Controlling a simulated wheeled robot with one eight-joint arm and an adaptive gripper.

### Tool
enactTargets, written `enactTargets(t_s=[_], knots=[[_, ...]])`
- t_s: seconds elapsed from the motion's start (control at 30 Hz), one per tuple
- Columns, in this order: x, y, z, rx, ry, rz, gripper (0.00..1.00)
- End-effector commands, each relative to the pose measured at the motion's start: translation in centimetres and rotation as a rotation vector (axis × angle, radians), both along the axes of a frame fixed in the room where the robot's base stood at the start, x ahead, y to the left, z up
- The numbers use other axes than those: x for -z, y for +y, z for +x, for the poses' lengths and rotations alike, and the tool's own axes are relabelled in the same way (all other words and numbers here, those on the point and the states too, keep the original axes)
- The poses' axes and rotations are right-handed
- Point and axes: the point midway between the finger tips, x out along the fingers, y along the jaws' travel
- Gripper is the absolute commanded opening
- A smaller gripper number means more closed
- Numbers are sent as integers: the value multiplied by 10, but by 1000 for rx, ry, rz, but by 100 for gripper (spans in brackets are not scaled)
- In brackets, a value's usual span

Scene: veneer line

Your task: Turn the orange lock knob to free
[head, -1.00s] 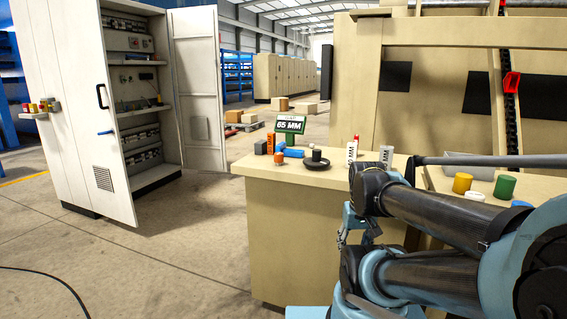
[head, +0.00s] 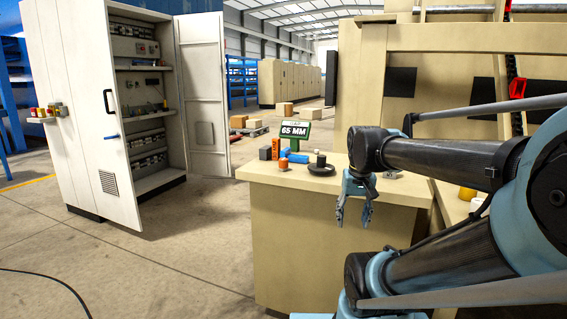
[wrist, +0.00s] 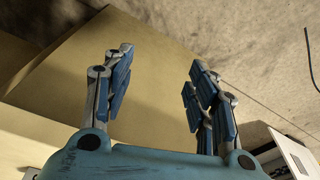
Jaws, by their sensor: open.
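A small orange knob-like cylinder (head: 283,164) stands on the tan console top (head: 262,175), left of a black handwheel (head: 320,169). It is too small to tell how it is turned. My gripper (head: 352,218) hangs fingers down at the console's front side, right of and lower than the orange knob and apart from it. In the wrist view my gripper (wrist: 160,78) is open, with nothing between its fingers. The orange knob does not show there.
A green "65 MM" sign (head: 295,131) stands behind the knob, with a blue cylinder (head: 298,157), an orange block (head: 276,147) and a dark block (head: 265,153) close by. My arm covers the console's right part. Open floor lies left, before a white cabinet (head: 75,110).

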Motion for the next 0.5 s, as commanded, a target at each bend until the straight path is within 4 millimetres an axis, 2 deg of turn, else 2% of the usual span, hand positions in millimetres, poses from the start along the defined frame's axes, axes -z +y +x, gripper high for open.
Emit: enactTargets(t_s=[0.03,0.2,0.5], knots=[[-17,5,14,6,6,3,52],[-65,22,56,44,28,13,52],[-139,61,132,114,67,24,52]])
